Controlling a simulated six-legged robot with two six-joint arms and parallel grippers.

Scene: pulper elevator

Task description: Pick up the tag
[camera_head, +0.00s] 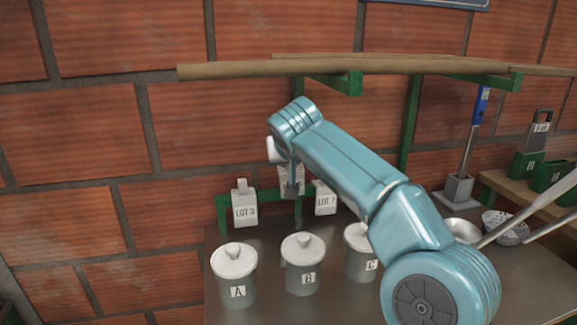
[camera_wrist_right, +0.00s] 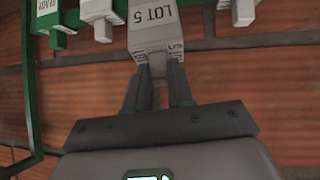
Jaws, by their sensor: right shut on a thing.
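My right gripper (camera_wrist_right: 158,80) is shut on the narrow grey tab of a white block-like tag marked LOT 5 (camera_wrist_right: 165,30) in the right wrist view. In the head view my right gripper (camera_head: 292,188) comes in from the right and covers most of that tag (camera_head: 282,178). The tag is at the green rack between the LOT 3 tag (camera_head: 245,212) and the LOT 7 tag (camera_head: 325,203). I cannot tell whether it still touches the rack. My left gripper is not in view.
Lidded pots A (camera_head: 236,290), B (camera_head: 301,280) and C (camera_head: 359,265) stand below on the table. A wooden rail (camera_head: 240,70) runs above. In the wrist view, other tags hang close on the left (camera_wrist_right: 98,12) and right (camera_wrist_right: 242,10). A brick wall is behind.

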